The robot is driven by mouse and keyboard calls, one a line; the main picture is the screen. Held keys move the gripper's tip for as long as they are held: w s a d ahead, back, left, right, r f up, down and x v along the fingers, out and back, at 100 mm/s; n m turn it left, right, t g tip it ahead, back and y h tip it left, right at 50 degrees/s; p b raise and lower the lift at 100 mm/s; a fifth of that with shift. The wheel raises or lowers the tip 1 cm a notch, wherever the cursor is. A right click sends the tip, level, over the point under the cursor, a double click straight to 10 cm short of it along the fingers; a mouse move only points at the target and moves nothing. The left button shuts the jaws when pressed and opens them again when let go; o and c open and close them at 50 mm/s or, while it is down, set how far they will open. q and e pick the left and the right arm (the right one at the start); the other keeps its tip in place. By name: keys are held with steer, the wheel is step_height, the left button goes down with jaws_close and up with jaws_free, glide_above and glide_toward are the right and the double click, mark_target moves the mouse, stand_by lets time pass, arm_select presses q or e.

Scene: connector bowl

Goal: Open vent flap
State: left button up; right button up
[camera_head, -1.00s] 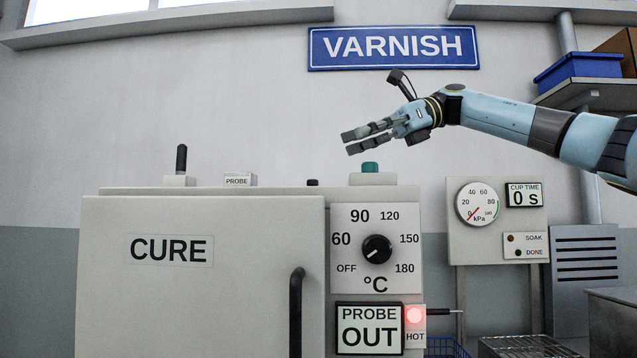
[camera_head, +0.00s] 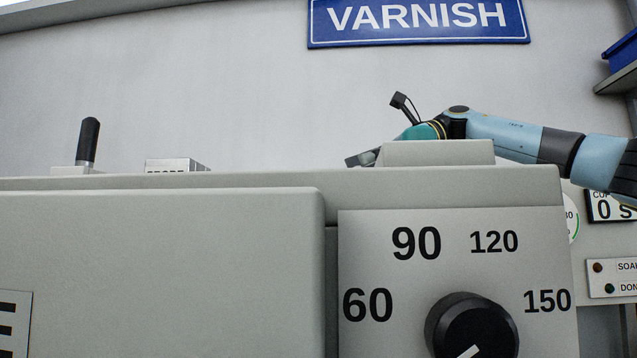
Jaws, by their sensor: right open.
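The grey CURE oven (camera_head: 180,240) fills the lower view, seen close up with its top nearly edge-on. A black upright lever (camera_head: 88,140) stands on a small light base at the left of the oven top. No part is clearly recognisable as the vent flap; I cannot tell whether the lever belongs to it. My right gripper (camera_head: 360,159) is above and behind the oven top, far to the right of the lever. Its fingers are open and empty, and its palm is partly hidden by a raised grey box (camera_head: 437,153). My left gripper is out of view.
A small labelled block (camera_head: 177,165) sits between lever and box. A black temperature dial (camera_head: 472,325) is on the oven front. A blue VARNISH sign (camera_head: 418,20) hangs on the wall.

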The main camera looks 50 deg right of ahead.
steer(key=a, duration=0.1)
steer(key=w+a+p, duration=0.1)
steer(key=a, duration=0.1)
steer(key=shift+w+f+p, duration=0.2)
steer(key=shift+f+p, duration=0.1)
steer(key=p+x, duration=0.4)
steer(key=x, duration=0.1)
steer(key=shift+w+f, duration=0.1)
steer(key=shift+w, duration=0.1)
steer(key=shift+w+a+f+p, duration=0.25)
steer(key=shift+a+f+p, duration=0.15)
steer(key=shift+c, duration=0.8)
jaws_close()
